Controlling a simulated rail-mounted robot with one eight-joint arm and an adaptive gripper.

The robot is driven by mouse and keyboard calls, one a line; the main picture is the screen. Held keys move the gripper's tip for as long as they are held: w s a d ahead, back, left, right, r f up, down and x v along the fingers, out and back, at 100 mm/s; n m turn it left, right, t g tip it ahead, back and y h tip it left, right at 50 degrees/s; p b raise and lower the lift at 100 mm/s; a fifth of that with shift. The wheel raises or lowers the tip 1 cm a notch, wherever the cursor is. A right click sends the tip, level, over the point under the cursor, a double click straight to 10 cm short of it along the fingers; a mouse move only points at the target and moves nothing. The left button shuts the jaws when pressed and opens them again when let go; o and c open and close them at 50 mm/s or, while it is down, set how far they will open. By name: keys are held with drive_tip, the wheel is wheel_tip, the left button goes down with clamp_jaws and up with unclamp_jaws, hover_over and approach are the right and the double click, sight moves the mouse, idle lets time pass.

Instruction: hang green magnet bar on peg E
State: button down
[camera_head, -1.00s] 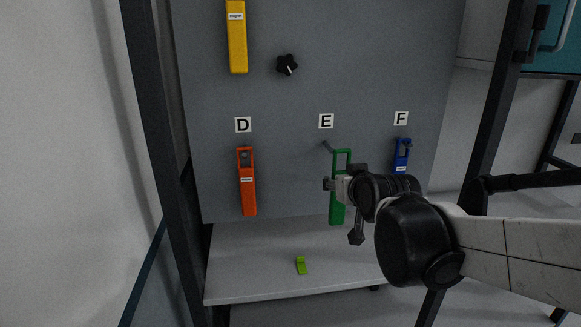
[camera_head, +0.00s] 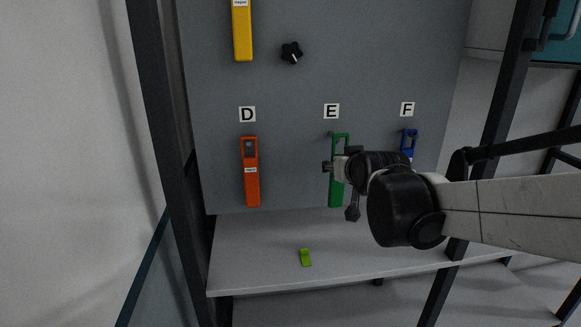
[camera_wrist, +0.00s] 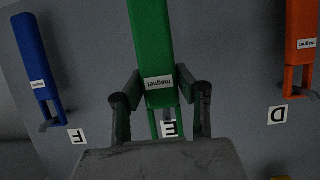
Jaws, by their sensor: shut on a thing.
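The green magnet bar (camera_head: 336,194) hangs upright in my gripper (camera_head: 338,165), in front of the grey board below label E (camera_head: 331,111). My gripper is shut on the bar just below its open top loop. The tip of peg E (camera_head: 330,134) shows at the left edge of the loop; I cannot tell whether the peg passes through it. In the wrist view the bar (camera_wrist: 150,40) appears upside down between the two fingers (camera_wrist: 160,100), with label E (camera_wrist: 169,128) behind its loop. Peg E is not clearly visible there.
An orange bar (camera_head: 251,185) hangs under D at the left and a blue bar (camera_head: 409,143) under F at the right, partly behind my arm. A yellow bar (camera_head: 242,32) and a black knob (camera_head: 291,52) are above. A lime clip (camera_head: 305,257) lies on the shelf (camera_head: 245,270).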

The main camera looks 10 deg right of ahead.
drive_tip(key=shift+w+f+b, duration=0.2)
drive_tip(key=shift+w+b, duration=0.35)
drive_tip(key=shift+w, duration=1.65)
drive_tip(key=shift+w+f+b, duration=0.5)
drive_tip(key=shift+w+b, duration=0.05)
drive_tip(key=shift+b, duration=0.05)
drive_tip(key=c, duration=1.2)
unclamp_jaws()
drive_tip(key=v, duration=1.2)
drive_tip(key=s+f+g+b, duration=0.6)
drive_tip(key=s+f, duration=1.6)
drive_tip(key=s, duration=0.1)
drive_tip(key=shift+s+f+g, duration=0.2)
drive_tip(key=shift+s+g, duration=0.1)
drive_tip(key=shift+s, duration=0.1)
